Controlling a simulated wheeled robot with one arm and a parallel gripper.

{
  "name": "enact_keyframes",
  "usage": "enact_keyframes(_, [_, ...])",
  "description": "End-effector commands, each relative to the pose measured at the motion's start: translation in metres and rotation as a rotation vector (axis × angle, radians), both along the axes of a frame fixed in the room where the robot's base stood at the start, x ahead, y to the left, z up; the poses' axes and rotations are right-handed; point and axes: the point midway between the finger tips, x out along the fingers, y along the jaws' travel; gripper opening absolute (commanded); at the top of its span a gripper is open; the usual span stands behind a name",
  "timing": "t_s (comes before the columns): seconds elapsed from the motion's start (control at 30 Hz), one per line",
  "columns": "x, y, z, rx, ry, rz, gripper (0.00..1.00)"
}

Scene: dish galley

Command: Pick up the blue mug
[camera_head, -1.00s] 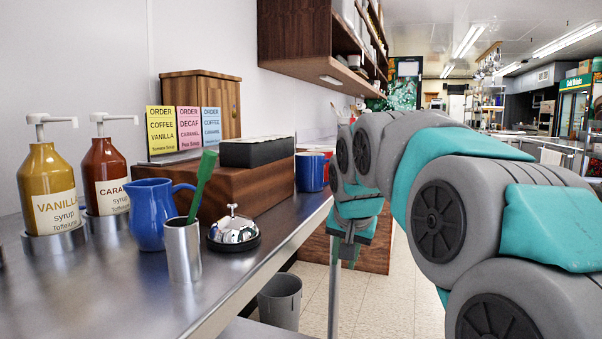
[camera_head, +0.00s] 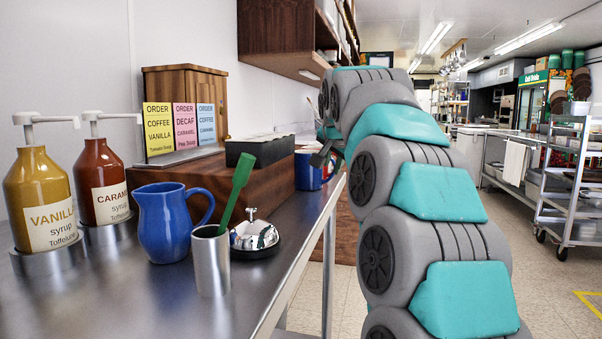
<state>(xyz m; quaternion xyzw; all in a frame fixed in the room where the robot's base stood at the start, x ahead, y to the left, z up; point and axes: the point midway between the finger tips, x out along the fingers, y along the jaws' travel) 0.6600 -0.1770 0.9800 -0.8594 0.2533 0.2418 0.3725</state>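A blue mug (camera_head: 307,172) stands on the steel counter, just past the wooden box, near the counter's right edge. It is upright as far as it shows. My arm reaches away from the camera on the right. What seems to be my gripper (camera_head: 322,156) shows as a small dark part at the arm's far end, overlapping the mug's upper right side in the picture. Its fingers are too small and hidden to tell open from shut, or whether they touch the mug. A blue pitcher (camera_head: 163,222) with a handle stands nearer on the counter.
A steel cup (camera_head: 211,262) with a green spatula (camera_head: 236,190), a bell (camera_head: 254,235), and vanilla (camera_head: 42,200) and caramel (camera_head: 103,185) syrup bottles stand near. The wooden box (camera_head: 262,185) is left of the mug. A cart (camera_head: 570,185) stands right; floor there is open.

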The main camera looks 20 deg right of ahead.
Motion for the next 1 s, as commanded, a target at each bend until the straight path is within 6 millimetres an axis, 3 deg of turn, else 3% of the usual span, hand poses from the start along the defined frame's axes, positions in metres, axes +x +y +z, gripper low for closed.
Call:
enact_keyframes(0.6, [0.05,-0.022,-0.041,0.001,0.005,0.001,0.27])
enact_keyframes(0.87, [0.054,-0.024,-0.044,0.0,0.0,0.0,0.27])
enact_keyframes(1.0, [0.054,-0.024,-0.044,0.0,0.0,0.0,0.13])
